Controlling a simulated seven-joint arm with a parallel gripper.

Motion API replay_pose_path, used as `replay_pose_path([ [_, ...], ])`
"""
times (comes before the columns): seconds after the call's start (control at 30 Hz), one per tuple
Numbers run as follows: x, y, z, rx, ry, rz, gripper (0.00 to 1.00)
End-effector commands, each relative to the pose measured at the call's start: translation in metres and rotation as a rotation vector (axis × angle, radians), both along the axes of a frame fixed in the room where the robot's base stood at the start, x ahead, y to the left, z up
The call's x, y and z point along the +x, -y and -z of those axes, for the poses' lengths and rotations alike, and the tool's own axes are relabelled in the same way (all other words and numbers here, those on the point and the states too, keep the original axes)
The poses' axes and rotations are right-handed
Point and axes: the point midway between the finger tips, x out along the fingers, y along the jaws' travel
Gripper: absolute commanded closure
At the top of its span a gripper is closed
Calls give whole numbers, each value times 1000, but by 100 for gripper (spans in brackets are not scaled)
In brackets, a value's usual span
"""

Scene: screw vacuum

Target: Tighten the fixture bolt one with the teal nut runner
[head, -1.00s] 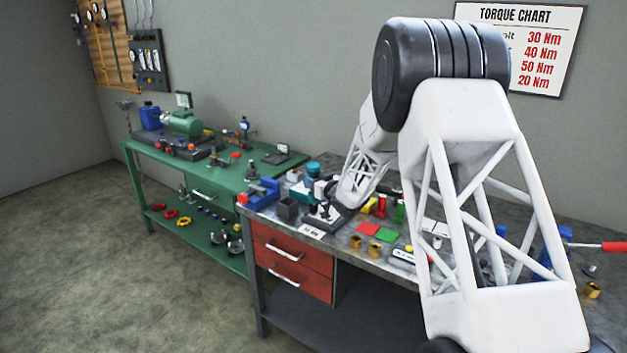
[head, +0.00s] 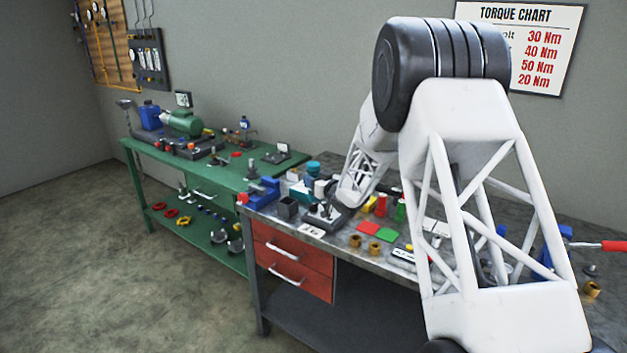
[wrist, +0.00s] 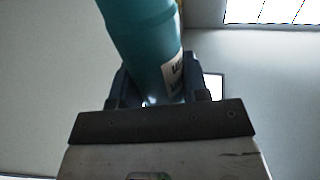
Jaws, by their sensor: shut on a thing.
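In the wrist view a teal cylinder, the body of the nut runner (wrist: 148,45), stands between the dark fingers of my gripper (wrist: 165,88). It bears a white label with dark print, and its far end runs out of the picture. In the head view my forearm reaches down to the metal bench, and I cannot make out the fingers. A dark fixture plate (head: 323,217) with small metal parts lies by the arm's end, a white label (head: 311,231) at its front. Bolt one cannot be told apart, nor whether the tool touches it.
The metal bench (head: 375,265) also holds a blue vise (head: 263,192), a dark open box (head: 288,208), red (head: 368,228) and green (head: 386,235) squares and brass nuts (head: 355,241). A green table (head: 215,178) with a green motor (head: 184,123) stands to the left.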

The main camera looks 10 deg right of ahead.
Motion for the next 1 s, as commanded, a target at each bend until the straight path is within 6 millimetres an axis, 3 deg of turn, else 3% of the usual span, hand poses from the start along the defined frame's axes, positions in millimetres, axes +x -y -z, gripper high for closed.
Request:
replay_pose_path([
  [1.0,0,0,10,0,1,0,100],
])
